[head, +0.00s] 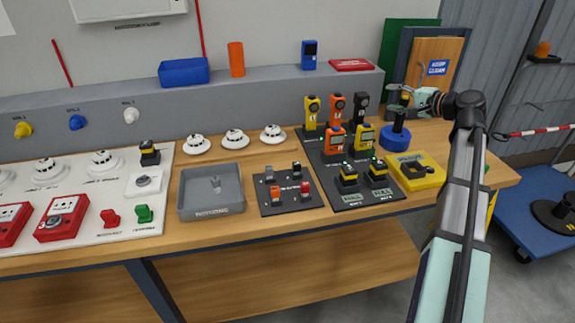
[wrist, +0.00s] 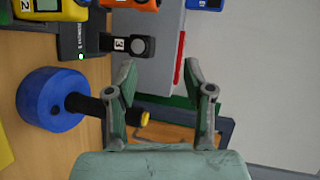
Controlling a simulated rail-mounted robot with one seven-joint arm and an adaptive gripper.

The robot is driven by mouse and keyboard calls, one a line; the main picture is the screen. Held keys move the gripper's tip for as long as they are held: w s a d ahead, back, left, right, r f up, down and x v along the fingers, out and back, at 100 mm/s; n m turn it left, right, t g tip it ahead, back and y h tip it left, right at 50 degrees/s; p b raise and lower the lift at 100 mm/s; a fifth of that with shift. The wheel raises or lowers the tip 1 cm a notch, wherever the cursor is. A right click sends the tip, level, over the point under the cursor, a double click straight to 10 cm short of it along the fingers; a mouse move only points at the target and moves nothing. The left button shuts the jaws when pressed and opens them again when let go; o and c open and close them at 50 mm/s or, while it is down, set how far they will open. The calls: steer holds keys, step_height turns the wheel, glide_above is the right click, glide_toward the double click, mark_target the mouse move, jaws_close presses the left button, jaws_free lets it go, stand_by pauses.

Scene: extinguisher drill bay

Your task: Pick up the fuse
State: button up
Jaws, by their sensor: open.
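No part is clearly marked as the fuse. Small grey, black, orange and red blocks (head: 275,194) sit on a dark board (head: 290,207) at the bench's middle; I cannot tell whether one is the fuse. My gripper (head: 400,95) is open at the bench's right end, by a black upright post (head: 399,121) on a blue round base (head: 395,139). In the wrist view, my gripper (wrist: 160,80) has empty jaws. The post (wrist: 84,105) on its blue base (wrist: 40,98) passes behind the left finger, and its yellow tip (wrist: 145,118) shows between the fingers. Contact cannot be told.
A grey tray (head: 187,200) holds a small grey piece. Several yellow, orange and black handheld meters (head: 335,140) stand on dark racks left of my gripper. A yellow block (head: 417,170) lies in front of the blue base. A wooden-door panel (head: 436,62) stands behind.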

steer(key=a+g+p, duration=0.1)
steer(key=a+g, duration=0.1)
steer(key=a, duration=0.3)
steer(key=s+a+g+p, duration=0.1)
steer(key=a+g+p, duration=0.1)
steer(key=a, duration=0.4)
steer(key=s+a+m+g+p, duration=0.1)
steer(key=a+g+p, duration=0.1)
steer(key=a, duration=0.4)
steer(key=shift+s+g, duration=0.15)
steer(key=shift+g, duration=0.15)
steer(key=s+a+m+g+h+p, duration=0.2)
steer(key=s+a+g+p, duration=0.15)
steer(key=a, duration=0.35)
steer(key=m+g+h+p, duration=0.2)
steer(key=g, duration=0.1)
glide_toward(269, 167)
steer(key=p+x, duration=0.2)
steer(key=x, duration=0.3)
steer(key=shift+d+f, duration=0.1)
steer(key=shift+d, duration=0.05)
steer(key=shift+p+x, duration=1)
steer(key=shift+x, duration=1)
steer(key=shift+s+a+f+h, duration=0.1)
steer(key=shift+a+f+h, duration=0.25)
steer(key=shift+f, duration=0.15)
steer(key=c, duration=0.9)
